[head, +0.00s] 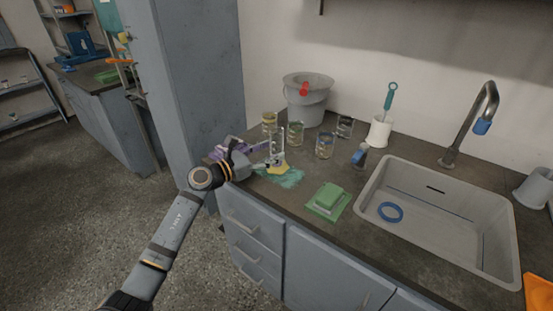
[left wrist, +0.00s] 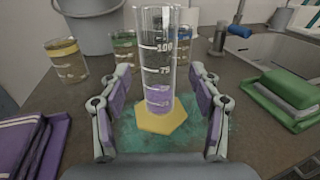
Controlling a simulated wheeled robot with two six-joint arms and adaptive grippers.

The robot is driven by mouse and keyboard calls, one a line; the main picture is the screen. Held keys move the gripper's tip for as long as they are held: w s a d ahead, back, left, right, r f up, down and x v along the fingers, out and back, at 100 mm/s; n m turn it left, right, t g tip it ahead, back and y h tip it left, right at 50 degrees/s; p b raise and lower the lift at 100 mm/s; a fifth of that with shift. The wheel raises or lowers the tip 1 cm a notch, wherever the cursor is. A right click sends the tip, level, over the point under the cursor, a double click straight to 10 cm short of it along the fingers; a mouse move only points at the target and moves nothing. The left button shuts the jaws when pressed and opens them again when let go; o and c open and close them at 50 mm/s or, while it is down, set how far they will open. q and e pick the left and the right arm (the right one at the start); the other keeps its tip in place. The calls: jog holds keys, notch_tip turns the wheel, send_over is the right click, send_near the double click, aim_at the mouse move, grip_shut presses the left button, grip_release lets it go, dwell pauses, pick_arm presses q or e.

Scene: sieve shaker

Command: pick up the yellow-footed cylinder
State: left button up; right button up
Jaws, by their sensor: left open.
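The yellow-footed cylinder is a clear graduated cylinder (left wrist: 157,65) with white marks, purple liquid low inside and a yellow hexagonal foot (left wrist: 161,118). It stands upright on a teal cloth (left wrist: 190,138); in the head view the cylinder (head: 278,150) is on the counter left of the sink. My left gripper (left wrist: 161,92) is open, with its purple-padded fingers on either side of the cylinder's lower part. Gaps show between the pads and the glass. In the head view my left gripper (head: 268,158) reaches the cylinder from the left. My right gripper is not in view.
Several glass beakers (head: 325,145) stand close behind the cylinder, with a grey bucket (head: 306,105) beyond. A folded purple cloth (left wrist: 30,145) lies on the left.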

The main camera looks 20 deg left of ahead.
aim_at(272, 151)
pick_arm(q)
jog(key=x, duration=0.3)
jog(key=shift+w+f, duration=0.1)
jog(key=shift+a, duration=0.1)
grip_shut()
